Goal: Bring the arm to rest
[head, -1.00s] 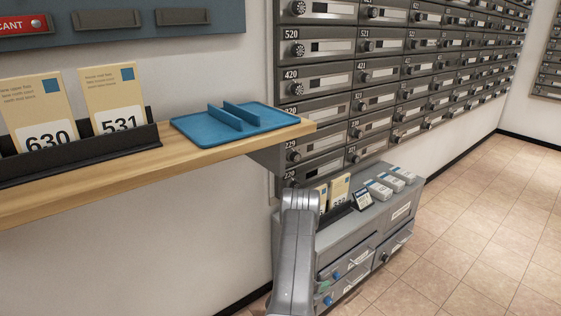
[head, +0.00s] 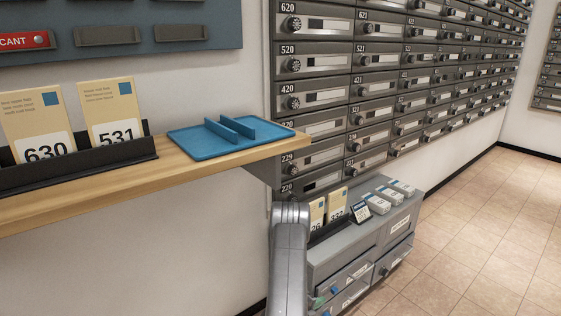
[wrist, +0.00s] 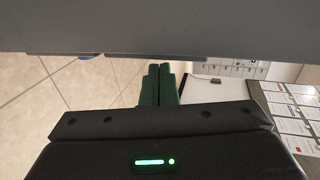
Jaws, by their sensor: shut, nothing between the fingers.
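My gripper (wrist: 158,86) shows in the wrist view as two dark green fingers pressed together, with nothing between them. They point over the tiled floor, beside a white panel with a dark clip-like piece. In the head view my grey arm rises at the lower middle, in front of the low grey cabinet (head: 400,223). The gripper itself is not visible in the head view.
A wooden shelf (head: 60,211) at left holds number cards in a black rack (head: 85,166) and a blue tray (head: 190,148). Mailboxes (head: 315,62) cover the wall behind. The cabinet top carries cards and small boxes. Tiled floor (head: 490,235) at right is clear.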

